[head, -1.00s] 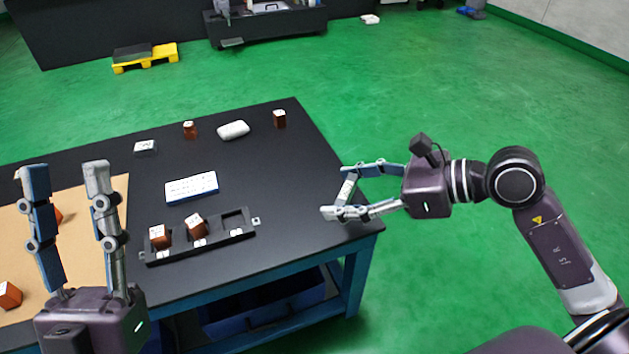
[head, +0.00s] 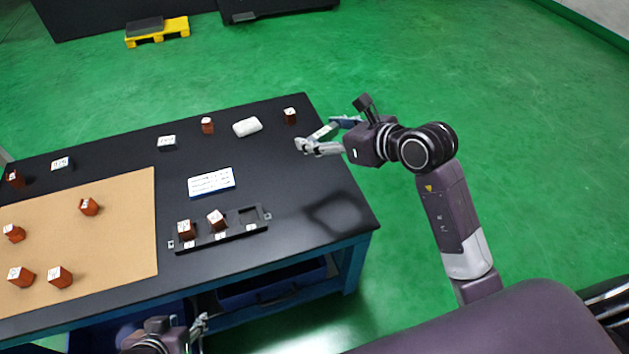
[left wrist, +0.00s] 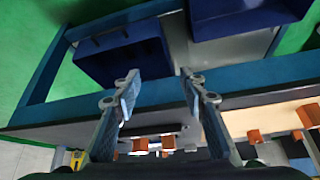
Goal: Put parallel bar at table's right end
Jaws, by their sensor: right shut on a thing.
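A slim grey bar (head: 323,131), which looks like the parallel bar, is held between the fingers of my right gripper (head: 319,138). The gripper is shut on it above the far right part of the black table (head: 290,185). The fingers hide part of the bar, and I cannot tell whether it touches the table. The table's right end is clear in front of that gripper. My left gripper (head: 195,330) is low at the front edge, mostly cut off in the head view. In the left wrist view its fingers (left wrist: 158,85) are apart, with nothing between them.
A black tray (head: 249,217) holds two brown blocks and has an empty right pocket. A white label plate (head: 211,182), a white rounded object (head: 247,127) and a small dark brown block (head: 290,115) lie on the table. Several brown blocks lie on the tan mat (head: 120,220).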

